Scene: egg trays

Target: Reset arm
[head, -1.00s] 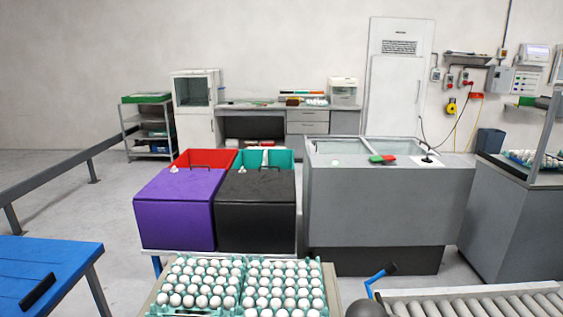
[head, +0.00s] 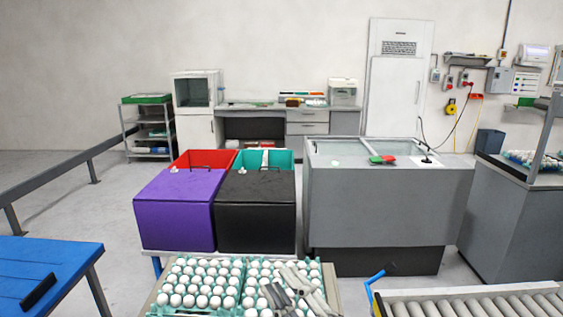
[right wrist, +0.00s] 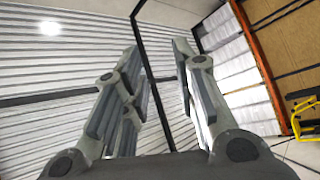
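My right gripper (head: 293,290) is at the bottom middle of the head view, in front of part of the right-hand egg tray. In the right wrist view its two grey fingers (right wrist: 158,85) stand apart with nothing between them. It is open and empty. My left gripper is not in view. Two green trays of white eggs stand side by side, the left tray (head: 156,310) and the right tray (head: 331,290). My gripper hides some eggs of the right one.
A purple box (head: 175,212) and a black box (head: 255,212) stand behind the trays. A grey machine (head: 385,205) is right of them. A roller conveyor (head: 470,305) lies at bottom right, a blue table (head: 45,265) at left. Bare floor (head: 125,265) shows between.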

